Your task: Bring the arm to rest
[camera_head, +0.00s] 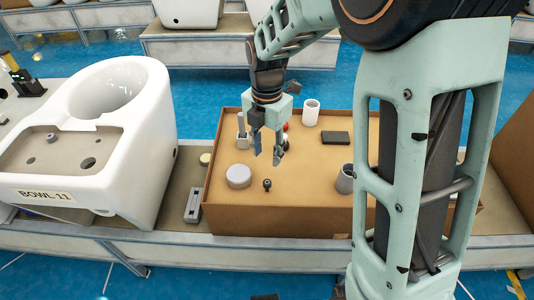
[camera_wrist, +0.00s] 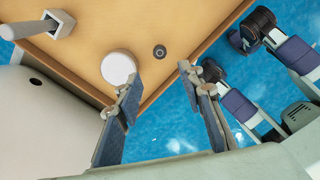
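My gripper (camera_head: 267,158) hangs from my arm above the left part of a brown cardboard box in the head view. Its two fingers are spread apart with nothing between them. In the wrist view my gripper (camera_wrist: 158,95) also shows open and empty, its fingers over the box edge and the blue floor. My arm is bent, with the forearm reaching down over the box. Whether the arm is still cannot be told from one moment.
The cardboard box (camera_head: 290,222) holds a white round lid (camera_head: 238,176), a small dark knob (camera_head: 267,184), a white cup (camera_head: 311,112), a grey cup (camera_head: 345,179) and a dark block (camera_head: 335,138). A white toilet bowl (camera_head: 140,130) stands left. A grey part (camera_head: 193,205) lies between them.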

